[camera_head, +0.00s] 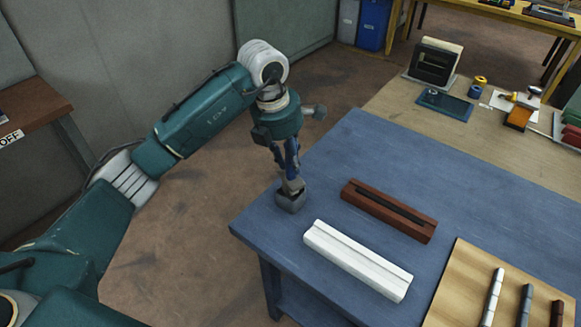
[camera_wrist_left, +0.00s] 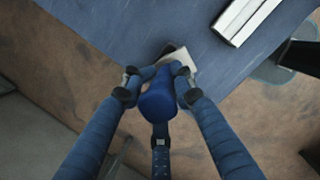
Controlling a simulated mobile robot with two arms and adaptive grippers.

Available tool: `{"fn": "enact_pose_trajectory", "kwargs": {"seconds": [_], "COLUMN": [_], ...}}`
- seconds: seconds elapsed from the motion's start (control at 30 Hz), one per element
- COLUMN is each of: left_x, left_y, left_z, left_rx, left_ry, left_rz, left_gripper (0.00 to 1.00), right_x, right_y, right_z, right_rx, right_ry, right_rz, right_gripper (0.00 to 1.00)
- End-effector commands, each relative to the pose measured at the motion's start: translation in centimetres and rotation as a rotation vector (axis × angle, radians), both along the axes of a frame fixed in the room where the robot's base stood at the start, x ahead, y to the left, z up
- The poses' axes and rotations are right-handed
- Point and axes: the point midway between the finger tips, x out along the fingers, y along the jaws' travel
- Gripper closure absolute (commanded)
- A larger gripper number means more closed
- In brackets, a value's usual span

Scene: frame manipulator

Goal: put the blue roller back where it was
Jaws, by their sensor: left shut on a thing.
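My left gripper (camera_head: 291,172) is over the near left corner of the blue table (camera_head: 360,150), pointing down. In the left wrist view its fingers (camera_wrist_left: 158,85) are shut on the blue roller (camera_wrist_left: 160,100), whose rounded blue end faces the camera. A pale piece (camera_wrist_left: 180,62) and a dark grey edge show beyond it. In the head view a dark grey block (camera_head: 291,201) with a pale top lies directly below the fingertips at the table's corner. I cannot tell whether these pieces belong to the roller or whether they rest on the table. My right gripper is not in view.
A white grooved bar (camera_head: 357,262) and a brown grooved bar (camera_head: 388,210) lie right of the gripper. A wooden board (camera_head: 460,285) with several short rods is at the lower right. A tan bench (camera_head: 400,105) with tools stands behind. The table's back middle is clear.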

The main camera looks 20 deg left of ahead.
Motion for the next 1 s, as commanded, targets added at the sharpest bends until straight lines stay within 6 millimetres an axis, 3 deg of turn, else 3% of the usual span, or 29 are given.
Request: {"fn": "enact_pose_trajectory", "kwargs": {"seconds": [0.33, 0.63, 0.67, 0.73, 1.0], "left_x": [0.0, 0.0, 0.0, 0.0, 0.0], "left_y": [0.0, 0.0, 0.0, 0.0, 0.0], "left_z": [-3.8, -4.2, -4.1, -4.1, -4.0], "left_rx": [-0.002, -0.001, 0.000, 0.000, -0.001], "left_ry": [0.001, -0.001, 0.000, 0.000, 0.001], "left_rz": [0.001, 0.000, 0.000, 0.000, 0.000], "left_gripper": [1.00, 1.00, 0.69, 0.55, 0.54], "right_x": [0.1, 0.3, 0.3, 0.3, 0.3], "right_y": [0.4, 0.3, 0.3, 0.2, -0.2], "right_z": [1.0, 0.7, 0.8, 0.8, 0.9], "right_rx": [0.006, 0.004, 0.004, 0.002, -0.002], "right_ry": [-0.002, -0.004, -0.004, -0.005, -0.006], "right_rz": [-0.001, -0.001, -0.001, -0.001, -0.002], "right_gripper": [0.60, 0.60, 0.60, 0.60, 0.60]}}
